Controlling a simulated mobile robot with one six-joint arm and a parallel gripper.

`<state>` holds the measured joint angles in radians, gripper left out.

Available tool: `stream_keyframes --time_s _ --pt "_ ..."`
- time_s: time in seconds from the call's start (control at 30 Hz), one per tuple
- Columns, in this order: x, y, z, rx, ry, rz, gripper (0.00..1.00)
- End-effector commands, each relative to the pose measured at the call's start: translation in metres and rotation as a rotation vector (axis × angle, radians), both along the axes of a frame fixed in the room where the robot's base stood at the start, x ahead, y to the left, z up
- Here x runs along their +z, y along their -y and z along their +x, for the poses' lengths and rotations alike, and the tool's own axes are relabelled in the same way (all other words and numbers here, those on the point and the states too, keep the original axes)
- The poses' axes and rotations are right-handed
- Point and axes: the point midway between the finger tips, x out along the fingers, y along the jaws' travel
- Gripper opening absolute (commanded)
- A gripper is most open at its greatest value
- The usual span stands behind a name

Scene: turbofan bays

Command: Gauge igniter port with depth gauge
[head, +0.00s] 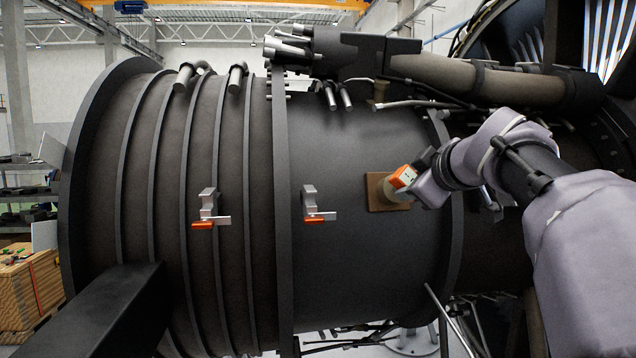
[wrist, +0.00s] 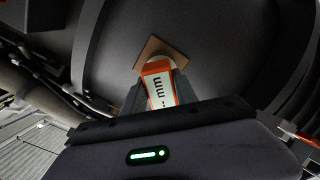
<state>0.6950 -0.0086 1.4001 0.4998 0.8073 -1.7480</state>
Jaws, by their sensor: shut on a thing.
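The igniter port is a brown square plate (head: 376,193) with a round tan boss on the right part of the dark engine casing. The depth gauge (head: 404,177) is a small orange block with a white face. My gripper (head: 413,177) is shut on the gauge and holds it right at the boss. In the wrist view the gauge (wrist: 160,90) has "mm" on its face and sits between my two fingers. Its far end overlaps the boss in front of the brown plate (wrist: 149,51). Whether it touches or has entered the port is hidden.
Two metal latches with orange tabs, one on the ribbed section (head: 208,208) and one on the smooth casing (head: 315,207), stick out left of the port. Pipes (head: 440,75) run above. Thin struts stand below right. The casing between latch and port is clear.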

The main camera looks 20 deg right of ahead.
Motion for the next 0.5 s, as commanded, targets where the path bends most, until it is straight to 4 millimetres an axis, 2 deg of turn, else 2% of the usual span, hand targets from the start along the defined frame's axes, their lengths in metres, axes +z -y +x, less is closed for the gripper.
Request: stream_keyframes --time_s 0.5 --pt "-0.0020 0.0014 0.0071 0.001 0.001 -0.001 0.00"
